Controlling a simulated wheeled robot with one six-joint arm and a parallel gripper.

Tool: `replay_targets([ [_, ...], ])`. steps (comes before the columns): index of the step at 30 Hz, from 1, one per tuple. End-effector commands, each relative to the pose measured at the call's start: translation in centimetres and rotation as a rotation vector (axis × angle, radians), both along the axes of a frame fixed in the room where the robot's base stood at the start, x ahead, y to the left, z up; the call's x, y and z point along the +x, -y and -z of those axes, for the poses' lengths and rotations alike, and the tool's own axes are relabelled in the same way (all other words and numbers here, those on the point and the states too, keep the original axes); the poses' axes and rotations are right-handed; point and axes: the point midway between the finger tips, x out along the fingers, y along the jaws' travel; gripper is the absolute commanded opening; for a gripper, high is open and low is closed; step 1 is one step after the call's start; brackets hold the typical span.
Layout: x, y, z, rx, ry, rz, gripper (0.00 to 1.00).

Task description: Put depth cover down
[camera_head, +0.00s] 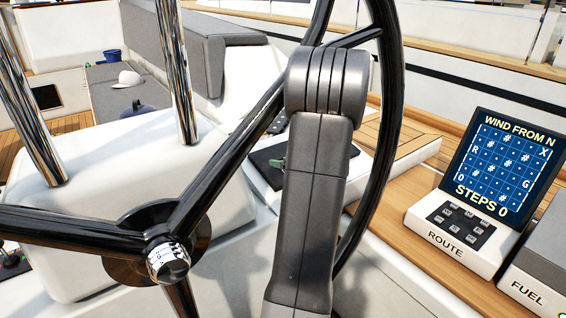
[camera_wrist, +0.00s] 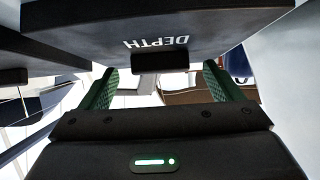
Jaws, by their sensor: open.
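The depth cover (camera_wrist: 85,35) is a dark panel across the top of the wrist view, with "DEPTH" upside down on it. A small black tab (camera_wrist: 160,62) sticks out at its lower edge. My gripper (camera_wrist: 160,80) is open, its green fingers wide apart on either side of the tab and not closed on it. I cannot tell how deep the tab sits between them. In the head view my grey arm hides most of the gripper. A dark flat panel (camera_head: 262,168) shows beside the arm there; I cannot tell if it is the cover.
A large black steering wheel (camera_head: 225,150) stands close in front of and beside my arm. A white cap (camera_head: 128,79) lies on the grey seat at the back left.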

Motion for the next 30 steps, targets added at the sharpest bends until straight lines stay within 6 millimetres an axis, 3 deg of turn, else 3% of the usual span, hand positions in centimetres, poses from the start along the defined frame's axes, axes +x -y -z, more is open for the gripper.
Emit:
replay_targets([
  [9,0.9,-0.7,0.4,-0.001,0.001,0.001,0.85],
  [15,0.9,-0.6,0.4,-0.001,0.001,0.000,0.46],
  [18,0.9,-0.6,0.4,0.000,0.002,0.001,0.32],
  [25,0.9,-0.6,0.1,-0.002,0.003,0.000,0.32],
  [30,0.9,-0.7,-2.3,-0.002,0.005,-0.001,0.32],
])
